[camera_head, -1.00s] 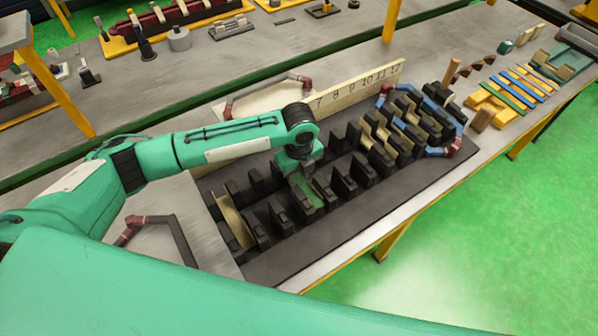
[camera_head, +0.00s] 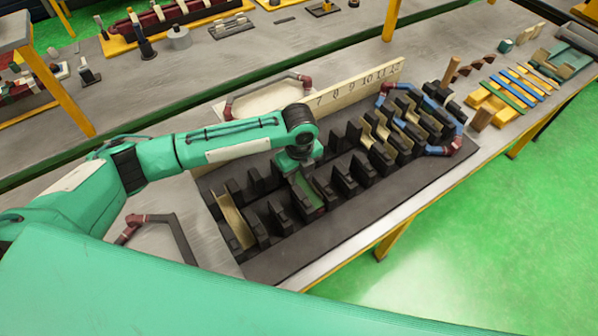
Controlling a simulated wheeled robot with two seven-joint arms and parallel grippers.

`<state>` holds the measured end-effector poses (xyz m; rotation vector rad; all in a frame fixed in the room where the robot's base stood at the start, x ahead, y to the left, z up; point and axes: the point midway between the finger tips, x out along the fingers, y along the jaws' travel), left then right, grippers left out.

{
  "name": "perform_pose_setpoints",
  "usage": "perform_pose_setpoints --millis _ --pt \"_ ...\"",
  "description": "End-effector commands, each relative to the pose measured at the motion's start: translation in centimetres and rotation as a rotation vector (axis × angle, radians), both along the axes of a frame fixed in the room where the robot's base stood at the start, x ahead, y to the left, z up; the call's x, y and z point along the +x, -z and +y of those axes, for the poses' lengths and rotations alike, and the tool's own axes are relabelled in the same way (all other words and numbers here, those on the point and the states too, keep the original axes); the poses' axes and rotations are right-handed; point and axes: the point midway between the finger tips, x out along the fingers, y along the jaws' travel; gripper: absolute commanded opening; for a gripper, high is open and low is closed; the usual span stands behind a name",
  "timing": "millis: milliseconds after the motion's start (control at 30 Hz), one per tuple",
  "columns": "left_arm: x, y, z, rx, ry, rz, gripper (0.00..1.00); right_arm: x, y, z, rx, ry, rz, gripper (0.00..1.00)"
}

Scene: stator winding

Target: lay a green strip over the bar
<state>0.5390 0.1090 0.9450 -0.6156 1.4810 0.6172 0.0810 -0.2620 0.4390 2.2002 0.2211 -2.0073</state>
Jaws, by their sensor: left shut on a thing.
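My left gripper (camera_head: 297,168) reaches over the middle of the dark stator block (camera_head: 330,235) and points down. It is shut on a green strip (camera_head: 309,188), which lies low among the black teeth below the jaws. The jaws hide part of the strip, so I cannot tell whether it touches a bar under it. More green strips (camera_head: 508,95) lie with blue and yellow ones on a yellow rack at the right. My right gripper is not in view.
A numbered board (camera_head: 360,85) stands behind the block. A blue and maroon coil frame (camera_head: 440,150) surrounds teeth at the right end. A tan liner (camera_head: 235,222) sits in a slot at the left. A dark bent bar (camera_head: 165,230) lies left of the block.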

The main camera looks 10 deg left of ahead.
Motion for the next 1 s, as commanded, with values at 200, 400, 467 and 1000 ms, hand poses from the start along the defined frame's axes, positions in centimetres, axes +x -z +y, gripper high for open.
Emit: perform_pose_setpoints --millis 200,400,467,1000 --pt "-0.02 0.31 -0.01 0.001 0.000 0.001 0.00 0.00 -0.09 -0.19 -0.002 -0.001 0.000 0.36" --pt "-0.02 0.36 -0.01 0.000 0.000 0.000 0.00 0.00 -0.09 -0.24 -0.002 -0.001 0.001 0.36" --pt "-0.02 0.36 -0.01 0.000 0.000 0.000 0.00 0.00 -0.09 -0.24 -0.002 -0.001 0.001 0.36" --pt "-0.01 0.35 0.00 0.000 0.000 0.000 0.52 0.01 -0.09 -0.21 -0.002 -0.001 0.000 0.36"
